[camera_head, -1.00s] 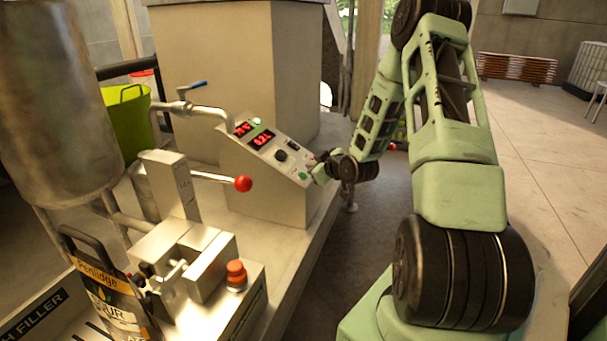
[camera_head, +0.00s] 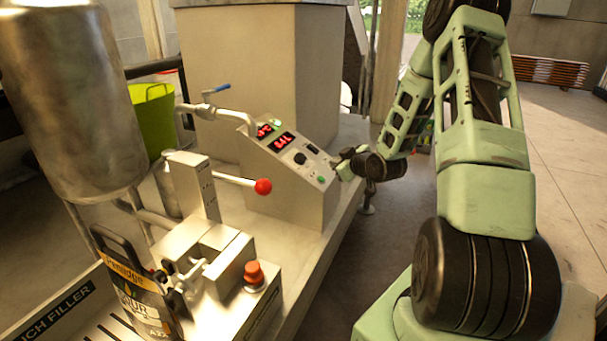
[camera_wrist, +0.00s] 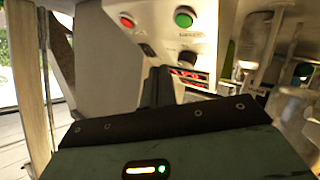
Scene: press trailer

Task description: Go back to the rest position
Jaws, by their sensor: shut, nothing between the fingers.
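My gripper (camera_head: 348,163) is at the right edge of the sloped control panel (camera_head: 284,151) in the head view. It looks small there, and contact with the panel cannot be told. In the wrist view, its dark fingers (camera_wrist: 158,86) are together with nothing between them, pointing toward the panel. The panel's red button (camera_wrist: 127,20), green button (camera_wrist: 184,17) and black knob (camera_wrist: 187,58) show beyond the fingers. The lit red displays (camera_head: 281,141) show in the head view. My green arm reaches forward along the right side.
A metal tank (camera_head: 65,95) stands at left, above a pouch filler with a black-and-orange pouch (camera_head: 138,290). A lever with a red ball (camera_head: 263,186) and a red-orange button (camera_head: 254,273) stand left of my arm. The floor (camera_head: 560,165) at right is clear.

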